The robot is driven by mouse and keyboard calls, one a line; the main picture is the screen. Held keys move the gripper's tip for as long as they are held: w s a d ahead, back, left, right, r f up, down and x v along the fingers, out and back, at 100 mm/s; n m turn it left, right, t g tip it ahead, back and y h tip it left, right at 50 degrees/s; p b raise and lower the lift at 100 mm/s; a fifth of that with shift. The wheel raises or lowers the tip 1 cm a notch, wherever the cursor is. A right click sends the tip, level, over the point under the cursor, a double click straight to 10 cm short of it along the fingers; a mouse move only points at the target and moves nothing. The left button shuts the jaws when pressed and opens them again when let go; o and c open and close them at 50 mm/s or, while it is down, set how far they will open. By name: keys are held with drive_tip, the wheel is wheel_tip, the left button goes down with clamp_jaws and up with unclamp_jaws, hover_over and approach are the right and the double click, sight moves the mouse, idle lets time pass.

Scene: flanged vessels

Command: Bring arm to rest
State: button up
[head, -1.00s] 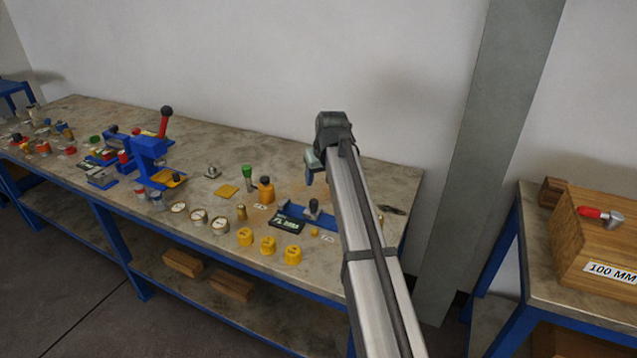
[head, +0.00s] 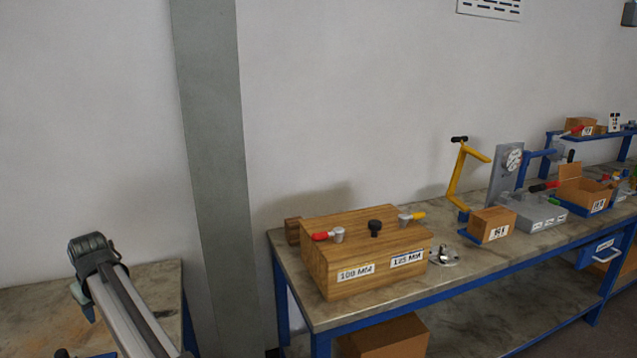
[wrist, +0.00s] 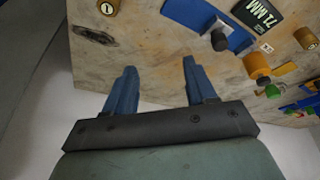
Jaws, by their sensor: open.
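My gripper (wrist: 157,85) is open and empty in the wrist view, its two blue fingers spread apart above the worn stone-coloured bench top (wrist: 150,30). In the head view my arm reaches up from the bottom left over the end of that bench (head: 30,300). The fingers are mostly hidden there behind the wrist. In the wrist view a black plate marked "71 MM" (wrist: 262,15), a blue fixture (wrist: 195,14) with a dark knob (wrist: 219,40) and a yellow-orange cylinder (wrist: 258,66) lie beyond the fingers, apart from them.
A grey column (head: 212,170) stands between the two benches. The right bench (head: 335,312) carries a wooden box (head: 345,235) labelled 100 MM and 125 MM, a cardboard box (head: 492,224), a yellow lever stand (head: 462,175) and a dial gauge (head: 513,159).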

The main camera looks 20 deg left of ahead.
drive_tip(key=w+d+f+h, duration=0.3)
drive_tip(key=w+d+f, duration=1)
drive_tip(key=w+f, duration=0.2)
drive_tip(key=s+d+f+n+g+h, duration=0.2)
drive_tip(key=d+f, duration=1.1)
drive_tip(key=f, duration=0.2)
drive_tip(key=s+d+f+n+g+h, duration=0.2)
drive_tip(key=d+f+n, duration=0.1)
drive_tip(key=d+f, duration=1.15)
drive_tip(key=s+d+f+m+g, duration=0.1)
drive_tip(key=d+f+m, duration=0.25)
drive_tip(key=d, duration=0.75)
drive_tip(key=s+d+f+m+g, duration=0.1)
drive_tip(key=d+f+m, duration=0.25)
drive_tip(key=d, duration=0.65)
drive_tip(key=s+d+f+m+g, duration=0.1)
drive_tip(key=d+f+m, duration=0.25)
drive_tip(key=d, duration=0.75)
drive_tip(key=s+d+m+y, duration=0.3)
drive_tip(key=s+d+m, duration=0.8)
drive_tip(key=s+d, duration=0.5)
drive_tip(key=shift+d+f+g, duration=0.4)
drive_tip(key=shift+d+f, duration=0.05)
drive_tip(key=shift+d, duration=0.4)
